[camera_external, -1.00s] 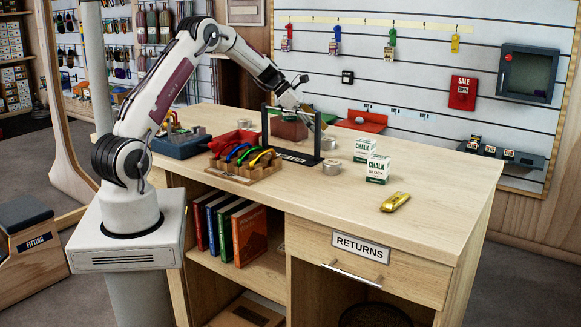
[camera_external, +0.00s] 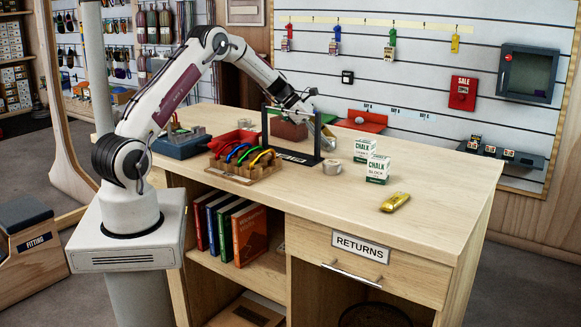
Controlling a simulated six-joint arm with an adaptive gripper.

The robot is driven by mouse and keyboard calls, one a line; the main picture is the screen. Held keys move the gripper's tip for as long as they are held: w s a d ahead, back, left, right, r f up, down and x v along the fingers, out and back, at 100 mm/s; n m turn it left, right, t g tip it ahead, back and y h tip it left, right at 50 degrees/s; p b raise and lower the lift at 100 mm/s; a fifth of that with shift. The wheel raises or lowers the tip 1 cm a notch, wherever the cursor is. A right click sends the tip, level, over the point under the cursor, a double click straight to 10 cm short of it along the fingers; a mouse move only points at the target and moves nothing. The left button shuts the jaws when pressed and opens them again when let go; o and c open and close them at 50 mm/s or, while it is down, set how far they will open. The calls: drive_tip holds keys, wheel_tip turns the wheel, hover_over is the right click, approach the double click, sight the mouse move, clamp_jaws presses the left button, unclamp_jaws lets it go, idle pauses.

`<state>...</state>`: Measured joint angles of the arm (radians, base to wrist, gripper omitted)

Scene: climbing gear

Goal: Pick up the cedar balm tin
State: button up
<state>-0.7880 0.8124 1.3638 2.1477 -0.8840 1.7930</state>
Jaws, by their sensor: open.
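A small round silvery tin (camera_external: 332,167) sits on the counter just right of the black stand's foot. A second, similar tin behind it is now mostly or wholly hidden by my gripper. I cannot read a label on either, so I cannot tell which is cedar balm. My gripper (camera_external: 326,138) is open, low over the counter at the right side of the black stand, pointing down. Whether its fingers are around the rear tin or only in front of it is too small to tell.
The black upright stand (camera_external: 265,130) is close to the gripper's left. Two chalk boxes (camera_external: 377,170) and a yellow item (camera_external: 395,202) are to the right. The counter's front right is clear.

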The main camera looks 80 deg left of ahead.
drive_tip(key=c, duration=1.2)
drive_tip(key=shift+r, duration=0.1)
drive_tip(key=shift+c, duration=0.2)
drive_tip(key=shift+r, duration=4.95)
